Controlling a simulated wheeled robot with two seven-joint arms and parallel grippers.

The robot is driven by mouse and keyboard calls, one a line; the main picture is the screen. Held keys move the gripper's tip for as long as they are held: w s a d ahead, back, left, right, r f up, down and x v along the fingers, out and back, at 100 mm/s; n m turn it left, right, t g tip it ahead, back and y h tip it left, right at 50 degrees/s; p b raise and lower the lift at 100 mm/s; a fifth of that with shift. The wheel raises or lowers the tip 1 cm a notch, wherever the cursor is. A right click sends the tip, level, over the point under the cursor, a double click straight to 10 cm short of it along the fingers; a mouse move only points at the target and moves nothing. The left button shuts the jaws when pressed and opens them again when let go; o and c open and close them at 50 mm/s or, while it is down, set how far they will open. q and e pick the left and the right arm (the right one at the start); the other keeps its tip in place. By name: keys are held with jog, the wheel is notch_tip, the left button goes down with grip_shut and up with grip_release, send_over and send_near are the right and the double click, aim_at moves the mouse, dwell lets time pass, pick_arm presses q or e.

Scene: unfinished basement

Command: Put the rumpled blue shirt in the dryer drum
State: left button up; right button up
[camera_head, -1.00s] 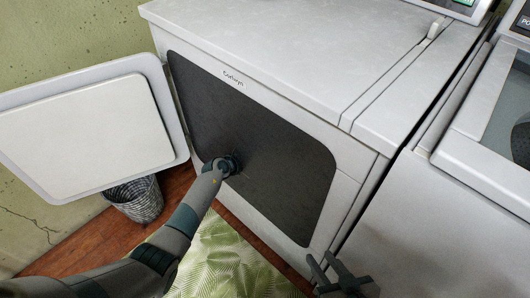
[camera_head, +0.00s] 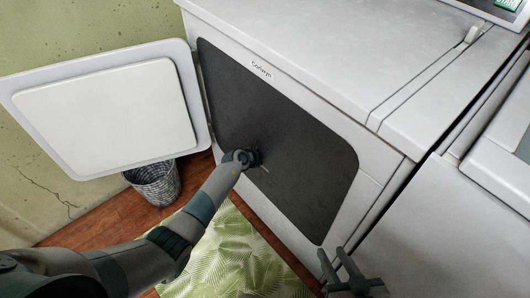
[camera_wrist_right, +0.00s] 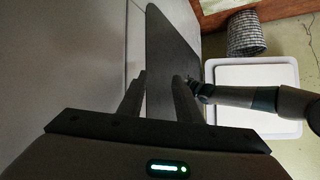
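The dryer (camera_head: 290,35) is a white machine with a dark front opening (camera_head: 300,165). Its door (camera_head: 110,112) stands swung open to the left. Inside the opening it is too dark to make out a drum or anything in it. The blue shirt shows in neither view. My left gripper (camera_head: 257,160) is at the dark opening, its fingers lost against the black. My right gripper (camera_head: 345,270) is low in front of the dryer's right edge. In the right wrist view its two fingers (camera_wrist_right: 157,95) are apart with nothing between them.
A grey woven basket (camera_head: 153,185) stands on the wooden floor below the open door. A green leaf-patterned rug (camera_head: 230,255) lies before the dryer. A second white machine (camera_head: 450,225) stands close on the right. A green wall (camera_head: 90,35) is behind the door.

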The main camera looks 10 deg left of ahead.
pick_arm(q)
jog(key=shift+s+a+r, duration=0.25)
jog(key=shift+s+a, duration=0.05)
jog(key=p+v, duration=0.5)
jog(key=v, duration=1.1)
jog(key=shift+s, duration=0.15)
pick_arm(e)
jog(key=s+d+f+g+h, duration=0.2)
jog(key=s+d+f+g, duration=0.2)
jog(key=s+d+g, duration=0.1)
jog(key=shift+s+d+f+g+h, duration=0.3)
jog(key=shift+s+d+h, duration=0.15)
jog(key=shift+d, duration=0.3)
pick_arm(q)
jog(key=shift+a+f, duration=0.1)
pick_arm(e)
jog(key=shift+s, duration=0.1)
